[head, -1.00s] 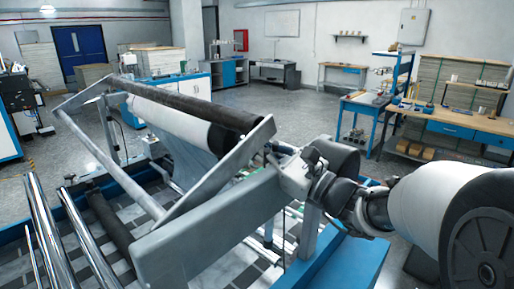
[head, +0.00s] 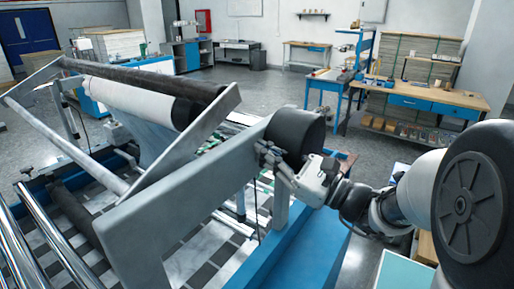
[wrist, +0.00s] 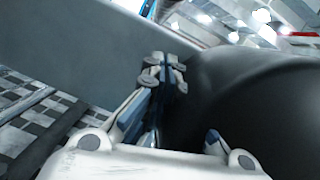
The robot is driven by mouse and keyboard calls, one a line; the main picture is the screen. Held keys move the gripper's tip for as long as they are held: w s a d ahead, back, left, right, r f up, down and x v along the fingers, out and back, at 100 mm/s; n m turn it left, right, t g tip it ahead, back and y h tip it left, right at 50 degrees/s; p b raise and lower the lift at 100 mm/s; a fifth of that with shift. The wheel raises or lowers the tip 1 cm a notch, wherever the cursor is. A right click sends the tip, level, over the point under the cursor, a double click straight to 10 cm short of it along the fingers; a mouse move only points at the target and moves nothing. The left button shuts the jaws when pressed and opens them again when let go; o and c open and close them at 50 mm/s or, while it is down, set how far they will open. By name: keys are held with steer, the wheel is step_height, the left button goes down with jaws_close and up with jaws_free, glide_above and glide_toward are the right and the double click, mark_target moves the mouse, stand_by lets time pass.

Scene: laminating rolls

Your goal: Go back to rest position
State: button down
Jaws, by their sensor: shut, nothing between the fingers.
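My gripper (head: 270,162) is at the laminating machine, close to the black round end of a roller or motor (head: 295,133) beside the grey side plate (head: 185,190). In the wrist view my gripper (wrist: 165,72) has its fingertips together with nothing held. There the black rounded surface (wrist: 250,95) fills the right side, very close to the fingers; I cannot tell whether they touch. The grey plate (wrist: 90,45) is on the left. The white roll (head: 130,100) lies across the machine frame under a dark roller (head: 150,83).
The blue machine base (head: 290,255) runs below my arm. Chrome rollers (head: 50,240) are at lower left. A wooden workbench (head: 430,100) and a blue shelf stand (head: 340,85) are at the back right. Open grey floor (head: 270,92) lies behind the machine.

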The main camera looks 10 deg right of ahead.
steer(key=s+a+f+n+g+h, duration=0.1)
steer(key=s+a+f+n+g, duration=0.3)
steer(key=s+a+n+g, duration=0.45)
steer(key=s+f+n+g+h, duration=0.2)
steer(key=s+f+n+h, duration=0.3)
steer(key=s, duration=0.6)
steer(key=s+d+f+n+t+h, duration=0.1)
steer(key=s+d+f+n+h, duration=0.2)
steer(key=d, duration=0.4)
steer(key=s+d+f+n+t+h, duration=0.1)
steer(key=s+d+f+n+h, duration=0.2)
steer(key=d+n+h, duration=0.3)
steer(key=shift+s+d+t+h, duration=0.15)
steer(key=shift+d+t+h, duration=0.2)
steer(key=shift+d+h, duration=0.4)
